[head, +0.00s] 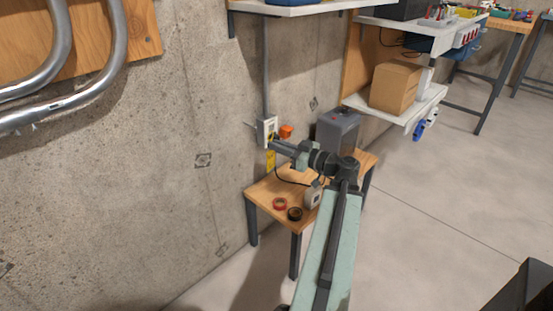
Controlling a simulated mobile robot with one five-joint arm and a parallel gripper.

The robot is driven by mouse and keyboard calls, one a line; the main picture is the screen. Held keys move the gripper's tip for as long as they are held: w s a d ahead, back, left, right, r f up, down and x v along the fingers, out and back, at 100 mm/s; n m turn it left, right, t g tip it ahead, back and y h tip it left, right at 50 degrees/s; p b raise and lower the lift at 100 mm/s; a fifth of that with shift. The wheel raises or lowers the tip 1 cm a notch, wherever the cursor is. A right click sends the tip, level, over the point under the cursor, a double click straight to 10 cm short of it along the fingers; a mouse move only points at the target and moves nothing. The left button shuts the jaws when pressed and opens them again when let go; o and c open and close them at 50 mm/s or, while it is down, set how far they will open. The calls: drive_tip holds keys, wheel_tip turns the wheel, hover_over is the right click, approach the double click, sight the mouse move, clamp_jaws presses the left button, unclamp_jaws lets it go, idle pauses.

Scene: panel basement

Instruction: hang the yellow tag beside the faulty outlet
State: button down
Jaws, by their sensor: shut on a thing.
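A white outlet box (266,130) is on the concrete wall at the foot of a grey vertical conduit. My arm reaches from the lower right toward it. My gripper (275,144) is shut at the lower right edge of the box. The yellow tag (270,161) hangs upright just below my fingertips and the box, close to the wall. The fingertips are small here and partly merge with the box. I cannot tell whether the tag touches the wall or a hook.
An orange item (286,131) is right beside the box. A small wooden table (262,194) stands below, with red tape (279,204), black tape (295,214) and a grey machine (338,131). A shelf with a cardboard box (395,88) is at right. Open floor (430,200) lies right.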

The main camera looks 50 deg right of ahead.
drive_tip(key=shift+r, duration=0.1)
drive_tip(key=w+f+b, duration=0.1)
drive_tip(key=w, duration=0.8)
drive_tip(key=shift+d+f, duration=0.15)
drive_tip(key=shift+d, duration=0.15)
idle(0.7)
idle(0.5)
drive_tip(key=c, duration=1.5)
unclamp_jaws()
